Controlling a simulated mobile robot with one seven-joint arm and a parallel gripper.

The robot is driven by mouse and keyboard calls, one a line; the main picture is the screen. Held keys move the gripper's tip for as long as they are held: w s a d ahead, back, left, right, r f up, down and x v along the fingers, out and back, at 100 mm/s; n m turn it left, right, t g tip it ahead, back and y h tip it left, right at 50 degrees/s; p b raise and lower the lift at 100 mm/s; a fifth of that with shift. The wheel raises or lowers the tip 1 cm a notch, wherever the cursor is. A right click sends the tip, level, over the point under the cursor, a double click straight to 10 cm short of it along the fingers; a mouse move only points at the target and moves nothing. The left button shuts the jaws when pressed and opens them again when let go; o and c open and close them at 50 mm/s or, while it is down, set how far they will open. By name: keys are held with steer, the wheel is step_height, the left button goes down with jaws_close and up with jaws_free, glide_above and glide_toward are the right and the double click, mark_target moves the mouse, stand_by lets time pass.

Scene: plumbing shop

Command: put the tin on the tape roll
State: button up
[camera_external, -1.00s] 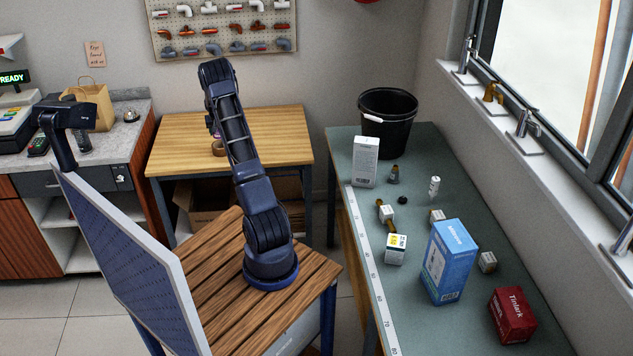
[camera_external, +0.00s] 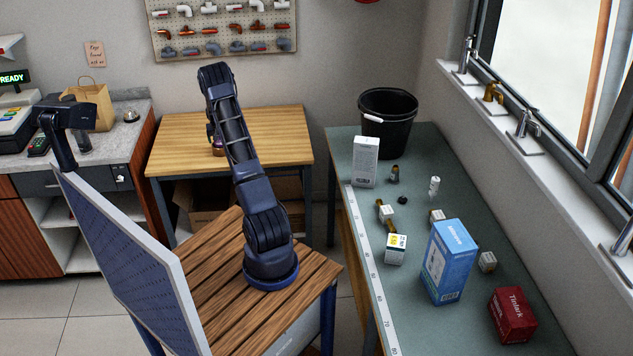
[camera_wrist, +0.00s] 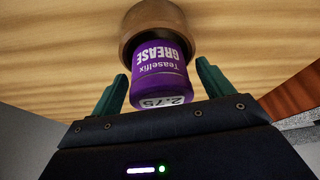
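The tin (camera_wrist: 160,72) is a small purple can lettered "Teaselfix GREASE", between my fingers in the wrist view. My gripper (camera_wrist: 162,78) has its two green fingers apart, with a visible gap on each side of the tin. The brown tape roll (camera_wrist: 128,38) lies on the wooden table around the tin's far end in that view. The tin overlaps the roll; exactly how it rests on it is hard to tell. In the external view the tape roll (camera_external: 219,152) is on the wooden table, partly hidden by my arm, and the tin is barely visible.
The wooden table (camera_external: 270,135) is clear around the roll. The green bench (camera_external: 400,280) at right holds boxes, small fittings and a black bucket (camera_external: 388,120). A paper bag (camera_external: 92,105) stands on the left counter.

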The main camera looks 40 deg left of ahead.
steer(key=v, duration=1.2)
steer(key=shift+r, duration=0.15)
